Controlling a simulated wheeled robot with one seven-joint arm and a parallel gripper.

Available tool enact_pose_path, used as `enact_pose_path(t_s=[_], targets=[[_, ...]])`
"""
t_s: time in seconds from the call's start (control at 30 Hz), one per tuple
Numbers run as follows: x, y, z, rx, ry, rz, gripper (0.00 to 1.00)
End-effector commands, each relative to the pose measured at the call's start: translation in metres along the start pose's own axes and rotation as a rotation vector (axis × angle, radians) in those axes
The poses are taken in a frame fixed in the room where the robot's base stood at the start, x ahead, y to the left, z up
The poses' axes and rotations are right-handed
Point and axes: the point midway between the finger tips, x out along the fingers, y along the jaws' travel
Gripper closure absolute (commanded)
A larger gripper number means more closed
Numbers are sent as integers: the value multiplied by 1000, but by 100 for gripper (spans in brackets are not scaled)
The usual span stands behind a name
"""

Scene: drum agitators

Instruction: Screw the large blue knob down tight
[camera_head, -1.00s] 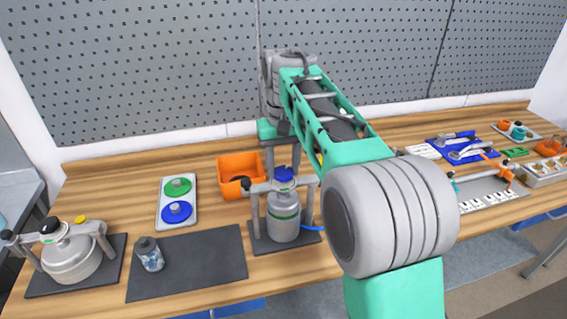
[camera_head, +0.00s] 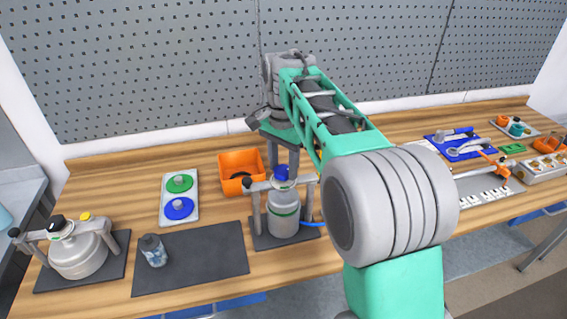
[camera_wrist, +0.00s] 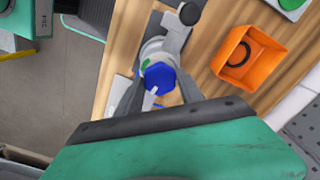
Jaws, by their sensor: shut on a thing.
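The large blue knob (camera_head: 281,173) sits on top of the clamp bar over a grey drum with a green band (camera_head: 284,205). In the wrist view the knob (camera_wrist: 158,76) shows between the two dark grey fingers of my gripper (camera_wrist: 160,80). My gripper is shut on the knob from above. In the head view the fingers reach down just behind the knob, and their contact with it is partly hidden. The knob's lower side and thread are hidden.
An orange bin (camera_head: 240,172) stands close behind and left of the drum. A tray with green and blue discs (camera_head: 179,196), a dark mat (camera_head: 195,262) with a small jar (camera_head: 153,250), and another clamped drum (camera_head: 78,252) lie left. Tools lie right.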

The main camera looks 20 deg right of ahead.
Motion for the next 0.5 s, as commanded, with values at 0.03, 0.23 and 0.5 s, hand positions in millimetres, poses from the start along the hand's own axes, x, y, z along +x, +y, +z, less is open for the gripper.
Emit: enact_pose_path(t_s=[0.03,0.23,0.5], targets=[[-8,-2,-1,31,9,-12,96],[-8,-2,-1,135,9,-13,96],[-7,-2,-1,198,9,-14,96]])
